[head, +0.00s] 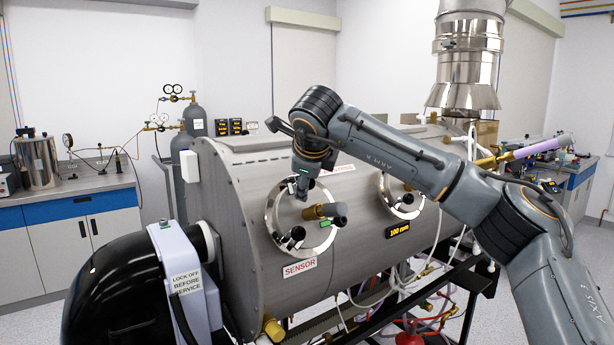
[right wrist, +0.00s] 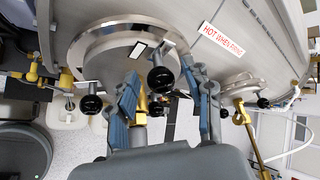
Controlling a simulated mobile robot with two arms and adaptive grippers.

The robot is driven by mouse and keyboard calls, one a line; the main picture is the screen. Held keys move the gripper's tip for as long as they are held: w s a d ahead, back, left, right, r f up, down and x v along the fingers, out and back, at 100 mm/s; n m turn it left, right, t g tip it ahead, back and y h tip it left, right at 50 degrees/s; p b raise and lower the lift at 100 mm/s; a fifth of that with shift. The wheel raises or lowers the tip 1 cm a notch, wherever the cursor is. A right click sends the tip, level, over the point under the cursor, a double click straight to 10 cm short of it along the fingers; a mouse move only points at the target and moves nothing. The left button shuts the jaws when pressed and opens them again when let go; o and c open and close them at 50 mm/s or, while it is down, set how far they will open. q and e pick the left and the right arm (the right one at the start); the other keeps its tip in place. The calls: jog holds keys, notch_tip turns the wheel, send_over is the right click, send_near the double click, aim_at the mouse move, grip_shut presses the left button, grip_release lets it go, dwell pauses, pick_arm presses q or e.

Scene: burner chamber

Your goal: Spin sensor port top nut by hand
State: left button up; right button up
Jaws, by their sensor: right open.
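The sensor port is a round steel flange (head: 272,222) on the chamber's side, above a red SENSOR label (head: 299,268). A brass fitting (head: 314,212) projects from its middle and black-knobbed nuts sit around its rim. My right gripper (head: 303,188) reaches down over the port's upper part and hides some of it. In the right wrist view, its two blue-grey fingers are open, with a black knob (right wrist: 161,80) showing between them, apparently the top nut. Whether either finger touches it cannot be told. A brass part (right wrist: 140,106) shows close by the left finger. My left gripper is not in view.
A second round port (head: 388,200) lies right of the sensor port, partly behind my right arm. A black dome with a LOCK OFF sign (head: 187,282) stands front left. Pipes and hoses (head: 410,300) run below the chamber. A bench (head: 80,205) stands at the left.

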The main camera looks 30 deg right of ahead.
jog(key=shift+w+d+f, duration=0.15)
jog(key=shift+w+f, duration=0.15)
jog(key=shift+c, duration=0.4)
grip_shut()
